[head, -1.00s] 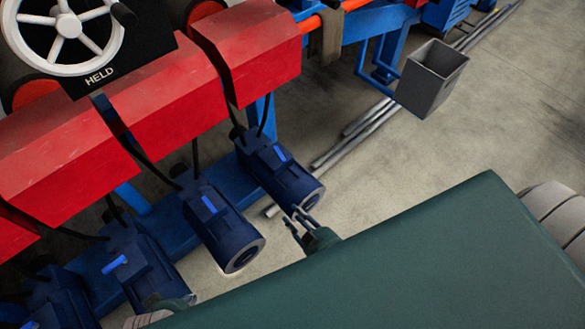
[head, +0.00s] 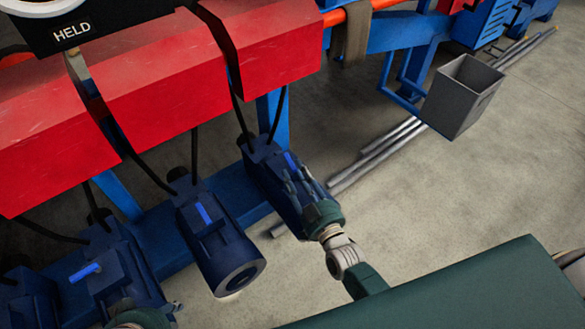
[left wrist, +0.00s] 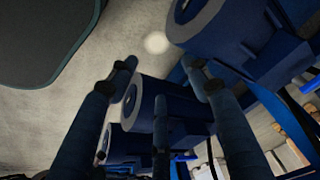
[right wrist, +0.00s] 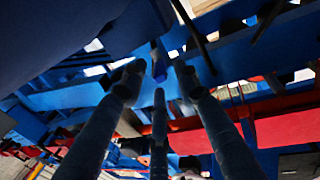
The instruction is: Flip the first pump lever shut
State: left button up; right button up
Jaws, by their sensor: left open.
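Several dark blue pumps stand in a row in the head view, some with bright blue levers. The right-hand pump (head: 262,167) has its lever (head: 291,161) lying roughly along its body. The middle pump (head: 222,250) has a similarly angled lever (head: 203,213). The left pump's lever (head: 86,271) points crosswise. My right gripper (head: 297,184) is over the right-hand pump, just in front of its lever. In the right wrist view, a blue lever (right wrist: 158,62) shows between the parted fingertips; contact is unclear. My left gripper is open near the left pumps, with pumps (left wrist: 165,105) beyond its fingers (left wrist: 160,70).
Red housings (head: 165,95) and a black panel marked HELD (head: 80,35) stand above the pumps, with black cables hanging between. A grey bin (head: 462,95) and metal rods (head: 375,155) are at the right. Concrete floor (head: 400,215) is open there.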

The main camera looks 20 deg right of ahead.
aim_at(292, 165)
jog(key=shift+w+a, duration=0.2)
jog(key=shift+w, duration=1.5)
pick_arm(q)
jog(key=shift+w+d+t, duration=0.15)
jog(key=shift+w+t, duration=0.05)
jog(key=shift+w, duration=0.3)
jog(key=shift+w+d+t, duration=0.15)
jog(key=shift+w+t, duration=0.05)
jog(key=shift+w, duration=0.3)
pick_arm(e)
grip_shut()
pick_arm(q)
jog(key=shift+b, duration=0.3)
pick_arm(e)
jog(key=shift+d+n+y, duration=0.1)
jog(key=shift+n+y, duration=0.2)
jog(key=n+y, duration=0.1)
jog(key=n+y+b, duration=0.1)
jog(key=y, duration=0.1)
jog(key=shift+w+d+g, duration=0.1)
jog(key=shift+d+g, duration=0.25)
jog(key=shift+g, duration=0.05)
jog(key=shift+y, duration=0.3)
pick_arm(q)
jog(key=w+d+r+t+h, duration=0.1)
jog(key=w+d+r+t, duration=0.1)
jog(key=w, duration=0.6)
jog(key=shift+w+d+r+t, duration=0.3)
jog(key=shift+r+t, duration=0.55)
jog(key=shift+t, duration=0.15)
